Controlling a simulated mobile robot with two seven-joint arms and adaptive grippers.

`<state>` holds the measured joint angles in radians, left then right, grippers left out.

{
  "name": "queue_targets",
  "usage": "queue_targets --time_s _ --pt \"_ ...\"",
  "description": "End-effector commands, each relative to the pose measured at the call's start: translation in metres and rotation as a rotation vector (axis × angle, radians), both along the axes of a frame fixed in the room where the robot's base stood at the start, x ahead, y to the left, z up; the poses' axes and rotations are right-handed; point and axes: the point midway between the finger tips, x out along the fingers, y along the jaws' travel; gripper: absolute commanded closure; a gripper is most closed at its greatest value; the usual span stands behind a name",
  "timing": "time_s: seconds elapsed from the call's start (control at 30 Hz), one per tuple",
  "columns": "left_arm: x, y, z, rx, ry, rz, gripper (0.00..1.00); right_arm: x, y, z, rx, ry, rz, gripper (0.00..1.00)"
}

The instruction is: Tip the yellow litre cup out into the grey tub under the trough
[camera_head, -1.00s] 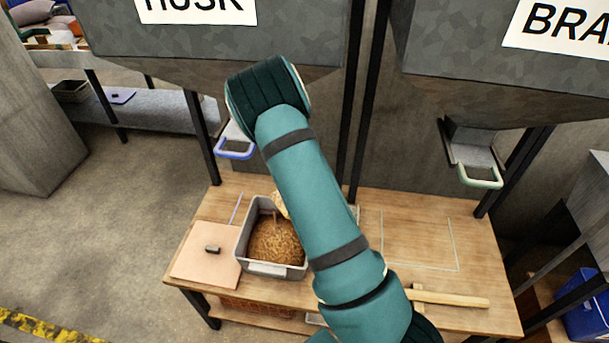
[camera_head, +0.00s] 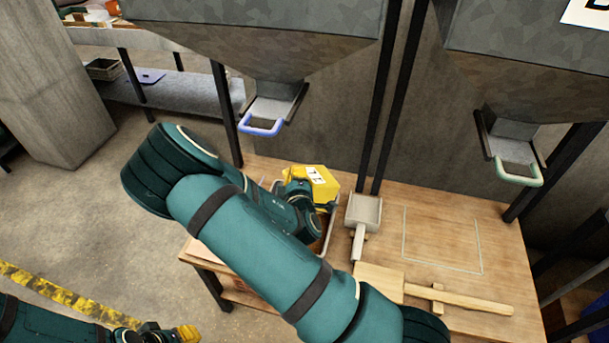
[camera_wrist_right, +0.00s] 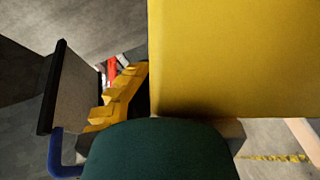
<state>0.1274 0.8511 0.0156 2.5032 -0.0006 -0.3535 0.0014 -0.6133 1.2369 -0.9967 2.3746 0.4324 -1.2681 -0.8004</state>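The yellow litre cup (camera_head: 322,189) is at my right gripper, above the back of the bench, with a pale label facing up towards the head camera. Its mouth is not visible, so I cannot tell how far it is tipped. It fills the upper right of the right wrist view (camera_wrist_right: 235,55), beside a yellow finger (camera_wrist_right: 122,95). My right gripper (camera_head: 303,192) appears shut on it. The grey tub (camera_head: 331,228) is under and beside the cup, mostly hidden by my right arm; its contents are hidden. My left gripper (camera_head: 180,334) is low at the left, its fingers unclear.
A hopper chute with a blue handle (camera_head: 262,127) hangs behind the cup; another has a green handle (camera_head: 518,174). A grey scoop (camera_head: 362,214) and a wooden paddle (camera_head: 380,280) lie on the bench (camera_head: 480,280). The outlined area at right is clear.

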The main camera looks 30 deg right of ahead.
Motion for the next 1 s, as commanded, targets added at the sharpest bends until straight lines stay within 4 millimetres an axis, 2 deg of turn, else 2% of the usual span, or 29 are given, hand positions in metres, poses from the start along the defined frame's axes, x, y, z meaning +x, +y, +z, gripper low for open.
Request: queue_targets --time_s 0.47,0.8,1.0 --pt "0.006 0.001 -0.03 0.003 -0.014 0.003 0.66 0.006 0.039 -0.005 -0.386 0.054 0.005 1.0" --pt "0.006 0.001 -0.031 0.003 -0.015 0.004 0.66 0.01 0.064 -0.005 -0.666 0.096 0.005 1.0" --pt "0.006 0.001 -0.031 0.003 -0.015 0.004 0.66 0.011 0.072 -0.007 -0.777 0.113 0.001 1.0"
